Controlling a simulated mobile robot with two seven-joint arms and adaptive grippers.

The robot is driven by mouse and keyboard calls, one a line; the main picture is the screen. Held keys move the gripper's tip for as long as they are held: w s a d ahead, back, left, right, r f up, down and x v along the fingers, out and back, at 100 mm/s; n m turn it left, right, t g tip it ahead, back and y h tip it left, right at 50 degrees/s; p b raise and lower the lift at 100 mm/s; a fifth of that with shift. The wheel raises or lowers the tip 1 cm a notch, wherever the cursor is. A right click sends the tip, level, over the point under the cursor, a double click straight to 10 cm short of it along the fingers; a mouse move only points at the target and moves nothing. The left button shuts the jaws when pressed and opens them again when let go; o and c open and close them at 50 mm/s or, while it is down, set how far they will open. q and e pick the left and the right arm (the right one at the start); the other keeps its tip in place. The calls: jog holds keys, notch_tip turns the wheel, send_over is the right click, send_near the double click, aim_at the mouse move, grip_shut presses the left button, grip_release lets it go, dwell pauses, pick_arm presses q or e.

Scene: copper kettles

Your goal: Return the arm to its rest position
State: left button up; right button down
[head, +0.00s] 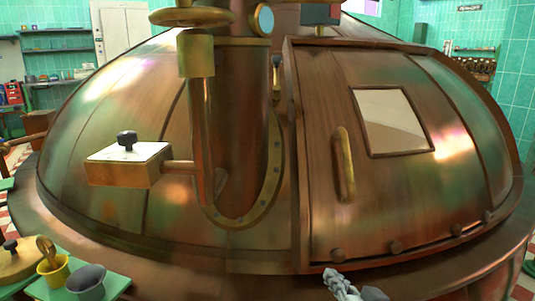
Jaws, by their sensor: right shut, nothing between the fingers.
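My right gripper (343,284) shows at the bottom edge of the head view, right of centre. It is shut and empty, just in front of the lower rim of the large copper kettle (120,95). I cannot tell whether it touches the kettle. Most of the right arm is out of the frame. My left gripper is not in view.
The kettle's hatch (315,130) lies shut or nearly shut, with a brass handle (344,165) and a window (390,120). A box with a black knob (127,160) juts out at left. A green table (115,284) with cups stands at lower left.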

jog(key=s+d+f+n+g+h, duration=0.25)
jog(key=s+d+f+g, duration=0.4)
jog(key=s, duration=0.65)
jog(key=s+d+f+n+g+h, duration=0.1)
jog(key=s+d+f+g+h, duration=0.25)
jog(key=s+d+f, duration=0.6)
pick_arm(q)
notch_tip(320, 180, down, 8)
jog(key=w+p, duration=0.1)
jog(key=p, duration=0.2)
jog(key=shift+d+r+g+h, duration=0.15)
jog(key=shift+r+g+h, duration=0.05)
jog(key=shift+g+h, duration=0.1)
pick_arm(e)
jog(key=s+a+f+g+y, duration=0.1)
jog(key=a+f, duration=0.2)
jog(key=f, duration=0.6)
jog(key=shift+s, duration=0.3)
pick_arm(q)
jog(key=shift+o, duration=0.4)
